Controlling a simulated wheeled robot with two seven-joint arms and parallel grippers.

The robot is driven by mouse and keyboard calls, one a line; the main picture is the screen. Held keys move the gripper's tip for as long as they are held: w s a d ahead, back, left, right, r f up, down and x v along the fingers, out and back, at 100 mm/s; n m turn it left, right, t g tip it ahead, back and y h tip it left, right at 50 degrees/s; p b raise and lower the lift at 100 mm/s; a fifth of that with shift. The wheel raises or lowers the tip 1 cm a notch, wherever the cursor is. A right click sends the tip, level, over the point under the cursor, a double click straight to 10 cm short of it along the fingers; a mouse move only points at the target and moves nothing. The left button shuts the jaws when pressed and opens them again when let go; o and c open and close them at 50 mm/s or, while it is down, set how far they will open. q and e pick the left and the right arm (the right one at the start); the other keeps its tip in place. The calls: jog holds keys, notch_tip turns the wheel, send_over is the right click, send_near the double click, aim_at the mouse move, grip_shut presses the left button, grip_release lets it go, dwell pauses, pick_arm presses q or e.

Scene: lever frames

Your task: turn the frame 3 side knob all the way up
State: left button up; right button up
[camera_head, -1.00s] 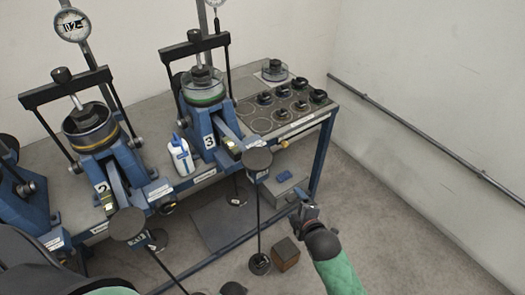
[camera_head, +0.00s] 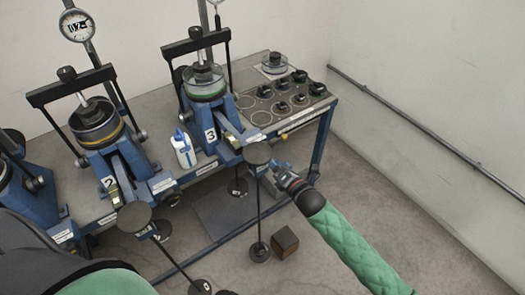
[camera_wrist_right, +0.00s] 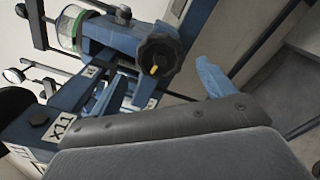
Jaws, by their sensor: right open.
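Frame 3 (camera_head: 205,115) is a blue lever frame with a "3" plate and a green-ringed clear cup on top. In the right wrist view, a black lobed knob (camera_wrist_right: 160,55) with a yellow mark sits on the side of a blue frame with a green-ringed cup, so it seems to be the frame 3 side knob. It is hard to make out in the head view. My right gripper (camera_head: 279,169) is open and empty, beside the hanging disc at frame 3's front. My left gripper is out of view.
A hanger with a dark disc (camera_head: 257,154) and long rod stands close left of my right gripper. Frame 2 (camera_head: 108,145) stands to the left, a white bottle (camera_head: 183,149) between. Several black weights (camera_head: 283,110) lie at the table's right end. Floor at right is clear.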

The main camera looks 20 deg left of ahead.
jog(key=b+x, duration=0.2)
jog(key=x, duration=0.4)
jog(key=shift+w+a, duration=0.25)
jog(key=shift+a, duration=0.05)
jog(key=shift+d, duration=0.1)
jog(key=c, duration=1.1)
jog(key=shift+c, duration=0.7)
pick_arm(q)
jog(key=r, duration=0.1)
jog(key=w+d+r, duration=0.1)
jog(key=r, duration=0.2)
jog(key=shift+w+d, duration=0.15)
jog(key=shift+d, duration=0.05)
